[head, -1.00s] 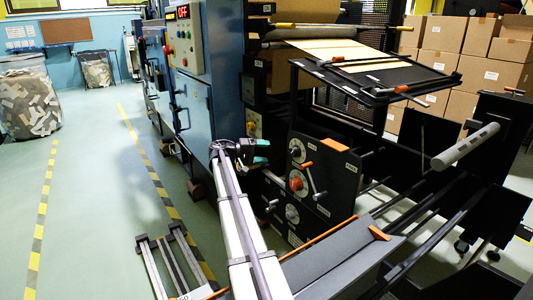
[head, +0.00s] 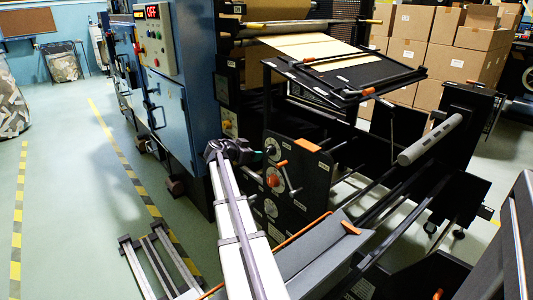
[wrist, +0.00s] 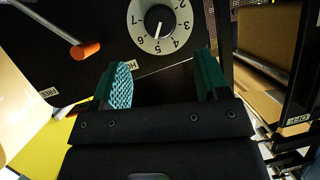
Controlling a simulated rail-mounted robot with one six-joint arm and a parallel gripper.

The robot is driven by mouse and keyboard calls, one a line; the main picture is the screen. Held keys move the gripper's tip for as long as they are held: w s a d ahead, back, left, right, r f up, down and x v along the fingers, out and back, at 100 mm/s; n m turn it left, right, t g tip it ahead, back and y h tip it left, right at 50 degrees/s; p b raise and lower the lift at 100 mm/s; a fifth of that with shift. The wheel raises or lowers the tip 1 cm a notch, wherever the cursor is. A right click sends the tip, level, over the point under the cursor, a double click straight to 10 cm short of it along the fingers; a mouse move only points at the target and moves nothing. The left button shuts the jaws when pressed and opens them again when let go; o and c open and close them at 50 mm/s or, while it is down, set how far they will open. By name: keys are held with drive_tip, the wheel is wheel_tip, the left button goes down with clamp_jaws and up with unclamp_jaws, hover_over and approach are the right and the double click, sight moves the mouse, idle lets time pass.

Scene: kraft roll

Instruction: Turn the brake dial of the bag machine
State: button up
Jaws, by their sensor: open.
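A round pale dial (wrist: 182,14) with printed numbers and a black centre knob (wrist: 160,20) is at the top of the wrist view. The knob's white mark points down, near 5 and 6. My gripper (wrist: 163,82) is open and empty, its two teal fingers apart below the dial, not around the knob. In the head view my gripper (head: 262,156) is beside the upper dial (head: 271,149) on the black panel, partly covering it. No legible label identifies the brake dial.
An orange-tipped lever (wrist: 86,49) sticks out left of the dial in the wrist view, near a label reading FREE (wrist: 47,92). In the head view a middle dial with an orange knob (head: 273,181) and a lower dial (head: 271,208) sit below. A grey roller (head: 430,140) juts out right.

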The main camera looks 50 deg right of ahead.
sight(267, 151)
drive_tip(key=b+x, duration=0.3)
drive_tip(key=x, duration=0.6)
drive_tip(key=shift+d+f, duration=0.15)
drive_tip(key=shift+f, duration=0.05)
drive_tip(key=shift+c, duration=0.3)
drive_tip(key=c, duration=0.9)
drive_tip(key=shift+o, duration=0.2)
